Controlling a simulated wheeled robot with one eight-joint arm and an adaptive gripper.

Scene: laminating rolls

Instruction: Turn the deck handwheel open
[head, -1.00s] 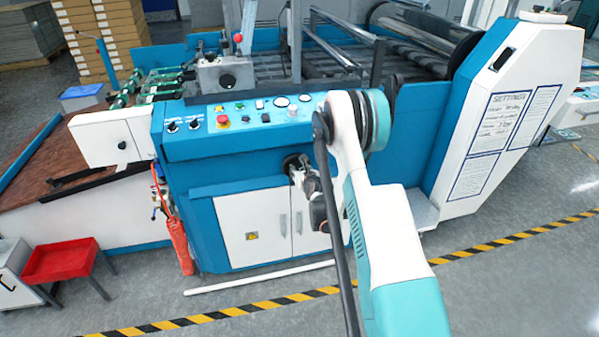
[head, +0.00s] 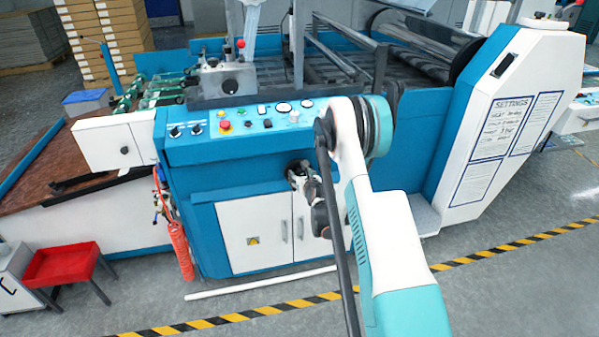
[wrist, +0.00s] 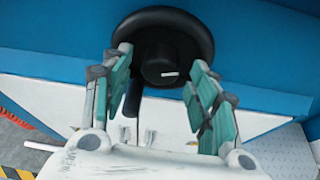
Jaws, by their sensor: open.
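The black deck handwheel (wrist: 203,31) shows in the wrist view on the blue machine front, with a round hub (wrist: 160,72) facing me. In the head view the handwheel (head: 297,166) is a small dark disc below the control panel, partly hidden by my arm and gripper. My gripper (wrist: 160,62) is open, with teal-padded fingers on the left and right of the hub. The fingertips overlap the lower part of the wheel in the picture. I cannot tell whether they touch it. A short dark handle or rod (wrist: 131,102) hangs below the wheel between the fingers.
The control panel (head: 250,122) with buttons is above the wheel, and white cabinet doors (head: 255,235) are below. A red hose (head: 180,247) hangs at the left.

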